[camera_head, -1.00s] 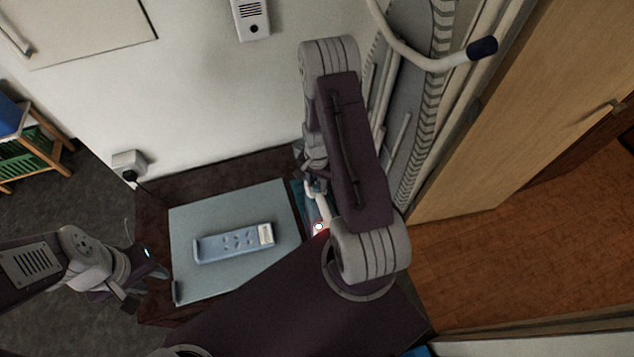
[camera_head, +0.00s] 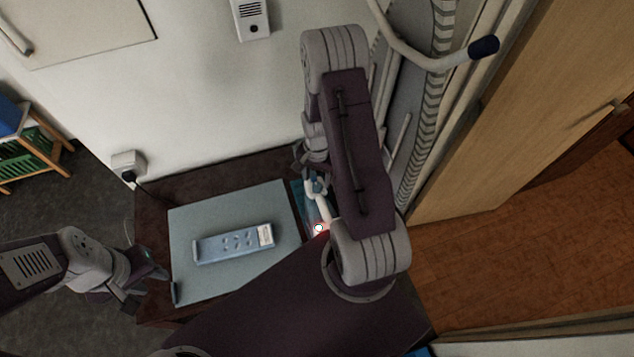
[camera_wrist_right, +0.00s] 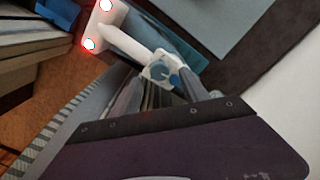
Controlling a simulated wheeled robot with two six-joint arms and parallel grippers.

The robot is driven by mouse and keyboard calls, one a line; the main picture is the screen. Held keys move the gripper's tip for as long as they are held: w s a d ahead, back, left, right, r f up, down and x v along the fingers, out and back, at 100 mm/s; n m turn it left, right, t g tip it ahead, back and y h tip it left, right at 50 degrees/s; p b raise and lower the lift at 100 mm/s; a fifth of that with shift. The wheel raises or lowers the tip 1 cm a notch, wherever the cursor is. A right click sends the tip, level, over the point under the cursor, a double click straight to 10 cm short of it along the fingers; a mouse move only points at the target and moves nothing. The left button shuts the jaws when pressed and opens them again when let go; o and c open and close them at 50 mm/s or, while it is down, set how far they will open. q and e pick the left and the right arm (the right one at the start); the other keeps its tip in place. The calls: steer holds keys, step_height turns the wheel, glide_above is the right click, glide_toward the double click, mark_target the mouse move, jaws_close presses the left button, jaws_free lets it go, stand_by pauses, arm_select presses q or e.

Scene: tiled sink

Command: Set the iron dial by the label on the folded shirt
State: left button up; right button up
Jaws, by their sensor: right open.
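The folded shirt (camera_head: 222,246) is light blue with a row of round marks and lies on a grey-blue mat. A small pale label (camera_head: 265,236) is at its right end; its marks are too small to read. The white iron (camera_head: 317,190) is right of the mat, partly hidden by my right arm. In the right wrist view the iron (camera_wrist_right: 125,45) shows a blue-and-white dial end (camera_wrist_right: 160,70) and glowing red-white spots. My right gripper (camera_wrist_right: 172,90) is open, its fingers on either side close to the dial end; contact is unclear. My left gripper (camera_head: 145,290) hangs left of the mat; its jaws are unclear.
The mat (camera_head: 185,285) lies on a dark brown table (camera_head: 150,215) against a white wall. A wall socket (camera_head: 128,162) with a cord is at the table's left. A white curved rail (camera_head: 440,60) and a wooden door (camera_head: 520,120) stand at right.

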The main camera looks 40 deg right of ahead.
mark_target(317, 185)
step_height(317, 185, up, 6)
steer(key=shift+f, duration=0.25)
